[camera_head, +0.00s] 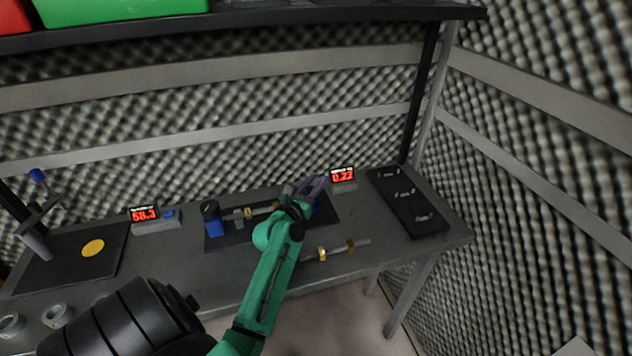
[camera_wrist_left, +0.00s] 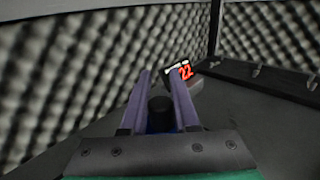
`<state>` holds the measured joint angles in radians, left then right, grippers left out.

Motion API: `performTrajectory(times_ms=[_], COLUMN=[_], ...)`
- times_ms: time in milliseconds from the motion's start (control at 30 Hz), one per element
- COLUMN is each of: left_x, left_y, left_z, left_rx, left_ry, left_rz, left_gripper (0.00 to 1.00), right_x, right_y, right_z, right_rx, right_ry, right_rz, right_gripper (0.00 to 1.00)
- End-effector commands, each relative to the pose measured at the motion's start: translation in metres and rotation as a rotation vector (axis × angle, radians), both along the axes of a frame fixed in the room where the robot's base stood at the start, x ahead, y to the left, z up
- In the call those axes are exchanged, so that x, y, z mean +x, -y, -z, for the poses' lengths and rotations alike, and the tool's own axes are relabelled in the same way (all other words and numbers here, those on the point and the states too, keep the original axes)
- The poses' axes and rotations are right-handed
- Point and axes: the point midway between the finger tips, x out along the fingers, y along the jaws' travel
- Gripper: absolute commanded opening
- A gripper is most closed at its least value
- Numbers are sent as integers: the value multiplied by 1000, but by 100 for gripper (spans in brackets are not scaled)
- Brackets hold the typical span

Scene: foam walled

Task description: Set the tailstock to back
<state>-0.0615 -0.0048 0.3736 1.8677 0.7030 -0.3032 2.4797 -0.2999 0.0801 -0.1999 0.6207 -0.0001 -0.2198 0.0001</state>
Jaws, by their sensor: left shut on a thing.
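A dark base plate (camera_head: 235,239) on the bench carries a blue block with a black knob (camera_head: 212,220) at its left end. A grey and brass spindle (camera_head: 249,213) lies between that block and the right end. At the right end a blue block, the likely tailstock (camera_head: 317,203), shows mostly hidden behind my left gripper (camera_head: 312,184). In the left wrist view a black knob (camera_wrist_left: 160,104) above blue stands between the purple fingers of my left gripper (camera_wrist_left: 160,82). The left gripper is shut on this knob. My right gripper is not in view.
A display reading 0.22 (camera_head: 343,176) stands just right of my gripper, and one reading 58.3 (camera_head: 145,214) stands left. A black panel with several handles (camera_head: 408,205) lies at the right. A brass-fitted rod (camera_head: 335,250) lies near the front edge. A shelf (camera_head: 270,17) hangs above.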

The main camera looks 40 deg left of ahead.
Motion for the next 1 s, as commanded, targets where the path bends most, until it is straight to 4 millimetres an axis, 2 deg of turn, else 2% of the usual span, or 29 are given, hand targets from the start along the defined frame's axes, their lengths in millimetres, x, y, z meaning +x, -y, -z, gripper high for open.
performTrajectory(times_ms=[200, 433, 700, 733, 800, 1000], left_x=[1, 23, 26, 26, 26, 25], left_y=[1, 17, 19, 19, 19, 18], left_z=[0, -2, 0, 0, 0, 0], left_rx=[-1, -4, -1, -2, -2, -1], left_ry=[0, 1, 1, 1, 1, 0], left_rz=[1, 1, 3, 3, 3, 1], left_gripper=[0, 0, 0, 33, 59, 59], right_x=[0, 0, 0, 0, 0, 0], right_y=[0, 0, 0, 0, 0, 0], right_z=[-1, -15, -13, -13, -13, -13], right_rx=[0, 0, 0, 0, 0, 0], right_ry=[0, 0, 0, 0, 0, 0], right_rz=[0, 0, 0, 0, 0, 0], right_gripper=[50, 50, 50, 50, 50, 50])
